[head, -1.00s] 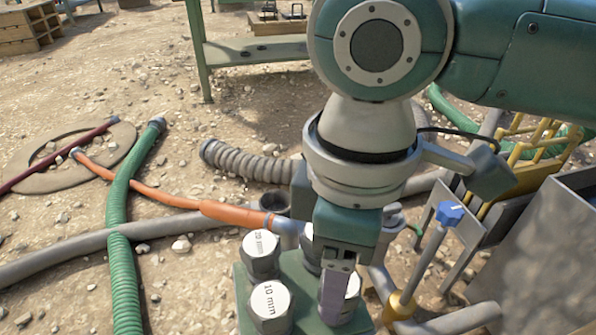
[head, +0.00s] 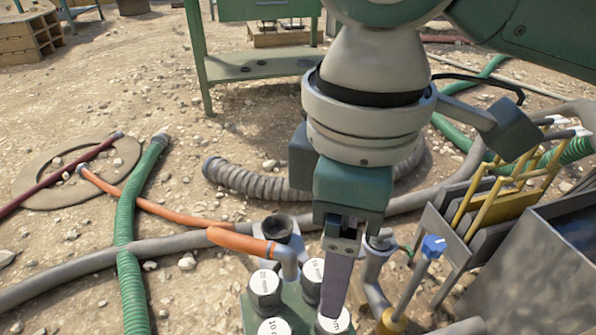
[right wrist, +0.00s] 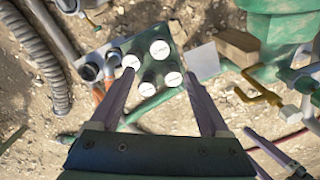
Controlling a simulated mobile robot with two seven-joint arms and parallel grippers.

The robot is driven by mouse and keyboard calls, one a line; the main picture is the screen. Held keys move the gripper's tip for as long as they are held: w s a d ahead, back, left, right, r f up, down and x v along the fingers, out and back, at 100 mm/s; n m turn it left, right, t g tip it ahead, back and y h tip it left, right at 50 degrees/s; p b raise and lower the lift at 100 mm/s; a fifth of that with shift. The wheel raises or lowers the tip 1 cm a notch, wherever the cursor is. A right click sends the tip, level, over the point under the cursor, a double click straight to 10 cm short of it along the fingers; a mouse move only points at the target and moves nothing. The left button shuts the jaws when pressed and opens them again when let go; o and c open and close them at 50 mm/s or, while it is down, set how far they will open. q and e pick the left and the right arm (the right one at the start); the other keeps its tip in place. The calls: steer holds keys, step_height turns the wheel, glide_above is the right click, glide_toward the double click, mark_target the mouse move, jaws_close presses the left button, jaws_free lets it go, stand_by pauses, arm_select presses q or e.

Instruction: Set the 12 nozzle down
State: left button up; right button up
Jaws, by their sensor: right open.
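Several white-capped nozzles stand upright on a green block (head: 250,318). One cap reads 20 mm (head: 265,283), and another nozzle (head: 312,273) stands beside it. A third cap (head: 274,328) is cut by the lower edge. The nozzle under my right gripper (head: 333,322) is partly hidden, with only "mm" readable, so I cannot tell surely which is the 12. My right gripper (head: 335,305) points down just over that cap. In the right wrist view, its fingers (right wrist: 160,78) are spread with nothing gripped between them, the caps lying beyond the tips.
An orange hose (head: 240,241) ends at a pipe elbow just behind the block. A blue-knobbed valve (head: 433,246) and a grey metal tank (head: 535,270) stand to the right. Grey and green hoses cross the ground at left. A green table (head: 260,65) stands behind.

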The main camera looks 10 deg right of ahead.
steer(key=s+a+m+t+y, duration=0.1)
steer(key=s+a+m+y, duration=0.1)
steer(key=s+a+y, duration=0.3)
arm_select(q)
steer(key=shift+r, duration=0.45)
arm_select(e)
steer(key=s+d+f+m+t+h, duration=0.1)
steer(key=s+d+m+h, duration=0.1)
steer(key=d, duration=0.5)
steer(key=s+d+f+m+t+h, duration=0.1)
steer(key=s+d+f+m+h, duration=0.1)
steer(key=s+d+m, duration=0.3)
steer(key=d+m, duration=0.1)
steer(key=d, duration=0.1)
steer(key=shift+s+d+t+h, duration=0.25)
steer(key=shift+d+t+h, duration=0.05)
steer(key=shift+d+h, duration=0.1)
